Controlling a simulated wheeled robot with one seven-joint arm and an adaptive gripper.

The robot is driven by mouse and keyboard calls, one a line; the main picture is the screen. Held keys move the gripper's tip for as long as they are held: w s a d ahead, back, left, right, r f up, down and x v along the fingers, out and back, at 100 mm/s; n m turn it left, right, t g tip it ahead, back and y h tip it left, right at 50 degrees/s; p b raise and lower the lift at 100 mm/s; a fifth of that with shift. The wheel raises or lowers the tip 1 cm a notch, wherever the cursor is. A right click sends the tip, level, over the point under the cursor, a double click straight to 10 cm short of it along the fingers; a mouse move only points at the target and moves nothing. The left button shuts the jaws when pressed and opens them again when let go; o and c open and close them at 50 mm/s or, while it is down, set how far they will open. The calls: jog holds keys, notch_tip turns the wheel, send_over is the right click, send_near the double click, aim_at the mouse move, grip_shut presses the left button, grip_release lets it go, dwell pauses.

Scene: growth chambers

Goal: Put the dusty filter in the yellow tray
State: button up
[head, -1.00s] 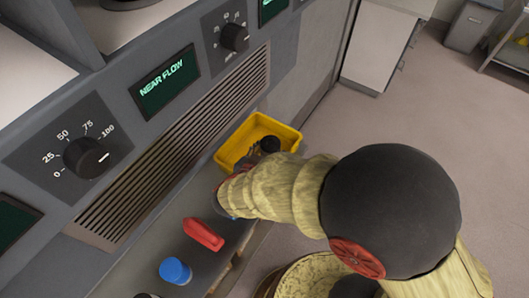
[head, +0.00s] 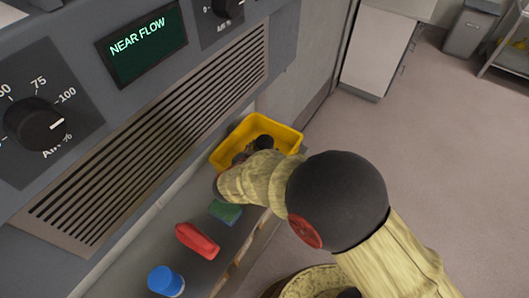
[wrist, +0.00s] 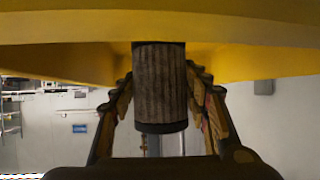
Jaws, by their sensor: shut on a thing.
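The dusty filter (wrist: 160,85) is a ribbed grey-brown cylinder with dark end caps, between the two fingers of my gripper (wrist: 161,100) in the wrist view. My gripper is shut on it. The yellow tray (wrist: 250,62) fills the upper part of that view, right by the filter. In the head view, the yellow tray (head: 285,131) stands at the far end of the ledge, with my gripper at its near side. A dark round end (head: 264,142) shows within the tray's outline.
On the ledge nearer than the tray are a green sponge (head: 225,211), a red object (head: 197,241) and a blue-capped item (head: 166,281). The panel with a vent grille (head: 150,150) and a "NEAR FLOW" display (head: 141,43) rises on the left. Open floor lies right.

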jog(key=shift+r, duration=0.1)
jog(key=o, duration=1.2)
jog(key=shift+o, duration=0.4)
jog(key=shift+s+a+r, duration=0.1)
jog(key=shift+a, duration=0.05)
jog(key=p+v, duration=0.4)
jog(key=v, duration=0.7)
jog(key=shift+s, duration=0.3)
